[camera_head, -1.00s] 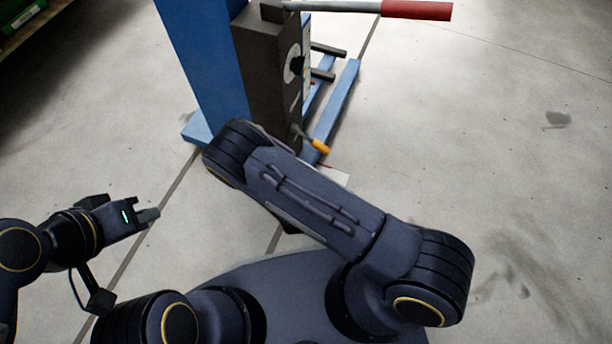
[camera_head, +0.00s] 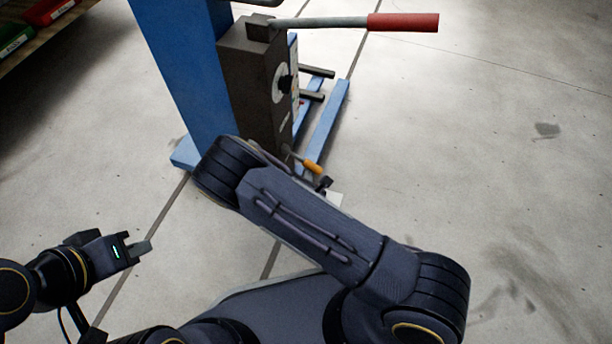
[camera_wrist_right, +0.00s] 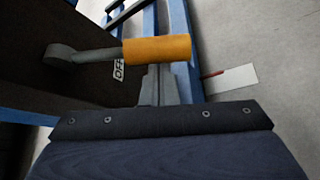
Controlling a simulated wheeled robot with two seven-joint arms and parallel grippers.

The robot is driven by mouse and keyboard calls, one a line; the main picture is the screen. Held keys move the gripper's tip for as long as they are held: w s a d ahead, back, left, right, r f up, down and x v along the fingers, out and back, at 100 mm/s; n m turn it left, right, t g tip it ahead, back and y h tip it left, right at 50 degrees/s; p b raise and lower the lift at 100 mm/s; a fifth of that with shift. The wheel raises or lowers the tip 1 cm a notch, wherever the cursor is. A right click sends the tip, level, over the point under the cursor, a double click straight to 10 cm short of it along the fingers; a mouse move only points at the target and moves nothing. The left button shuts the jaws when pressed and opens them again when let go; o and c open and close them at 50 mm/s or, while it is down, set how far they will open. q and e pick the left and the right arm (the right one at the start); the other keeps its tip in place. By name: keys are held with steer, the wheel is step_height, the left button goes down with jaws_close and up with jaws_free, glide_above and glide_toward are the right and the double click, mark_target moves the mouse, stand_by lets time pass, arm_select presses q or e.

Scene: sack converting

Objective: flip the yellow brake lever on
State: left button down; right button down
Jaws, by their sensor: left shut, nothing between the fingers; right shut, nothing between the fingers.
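The brake lever, a grey rod with a yellow-orange grip (camera_head: 313,167), sticks out low on the side of the dark box (camera_head: 255,90). In the right wrist view the grip (camera_wrist_right: 157,50) lies nearly level, with a label reading "OFF" just below the rod. My right gripper (camera_wrist_right: 158,72) is shut and empty, its fingertips right at the underside of the grip; whether they touch it I cannot tell. In the head view my right arm hides most of that gripper. My left gripper (camera_head: 142,249) is shut and empty at the lower left, far from the lever.
A long handle with a red grip (camera_head: 403,22) juts right from the box top. A round dial (camera_head: 282,83) is on the box face. A blue post (camera_head: 185,65) and blue floor legs (camera_head: 325,125) stand around it. Shelf bins (camera_head: 45,12) are upper left.

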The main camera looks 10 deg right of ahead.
steer(key=shift+r, duration=0.1)
steer(key=shift+s+d+r+p, duration=0.1)
steer(key=shift+d+r+p, duration=0.1)
steer(key=shift+p, duration=0.25)
